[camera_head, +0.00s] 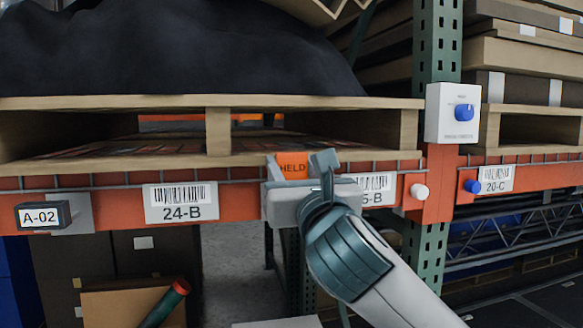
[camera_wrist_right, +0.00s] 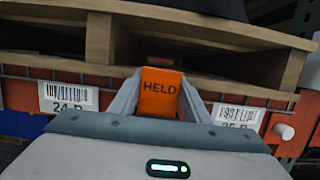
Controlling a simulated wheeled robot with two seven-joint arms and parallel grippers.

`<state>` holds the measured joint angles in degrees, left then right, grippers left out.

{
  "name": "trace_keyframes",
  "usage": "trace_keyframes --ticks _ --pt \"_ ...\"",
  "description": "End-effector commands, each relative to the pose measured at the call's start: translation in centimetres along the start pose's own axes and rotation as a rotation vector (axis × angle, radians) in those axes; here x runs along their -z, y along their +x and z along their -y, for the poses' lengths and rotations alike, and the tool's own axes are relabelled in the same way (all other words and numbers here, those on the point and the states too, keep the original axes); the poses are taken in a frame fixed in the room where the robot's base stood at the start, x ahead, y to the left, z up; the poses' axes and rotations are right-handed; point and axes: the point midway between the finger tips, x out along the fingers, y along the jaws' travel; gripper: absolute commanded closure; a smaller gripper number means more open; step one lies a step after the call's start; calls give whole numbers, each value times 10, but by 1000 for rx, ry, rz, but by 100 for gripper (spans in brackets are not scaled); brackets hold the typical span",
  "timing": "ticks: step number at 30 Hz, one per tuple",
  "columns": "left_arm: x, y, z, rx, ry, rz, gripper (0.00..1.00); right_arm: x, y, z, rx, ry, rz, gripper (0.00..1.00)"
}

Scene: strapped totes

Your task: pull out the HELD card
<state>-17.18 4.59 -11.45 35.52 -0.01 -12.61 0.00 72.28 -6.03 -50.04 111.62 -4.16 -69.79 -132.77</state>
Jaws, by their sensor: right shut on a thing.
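The orange HELD card (camera_head: 292,168) stands at the front edge of the orange rack beam, below the pallet, between the 24-B label and a second, partly covered label. My right gripper (camera_head: 304,163) is shut on the card, with one finger on each side of it. In the right wrist view the HELD card (camera_wrist_right: 160,93) is upright between the two fingers of the gripper (camera_wrist_right: 160,100). The card's lower end is hidden behind the gripper body, so I cannot tell how it sits there. My left gripper is not in view.
A wooden pallet (camera_head: 218,132) with a dark covered load rests just above the beam (camera_head: 236,206). A white box with a blue knob (camera_head: 464,112) is on the green upright to the right. A white knob (camera_head: 419,191) sticks out of the beam. The A-02 tag (camera_head: 42,215) is at left.

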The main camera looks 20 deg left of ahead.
Motion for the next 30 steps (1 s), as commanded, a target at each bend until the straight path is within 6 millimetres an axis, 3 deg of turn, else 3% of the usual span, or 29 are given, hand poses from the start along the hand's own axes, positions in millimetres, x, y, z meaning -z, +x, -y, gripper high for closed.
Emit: trace_keyframes --ticks 30 --pt "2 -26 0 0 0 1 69 -33 8 0 0 -1 0 84"
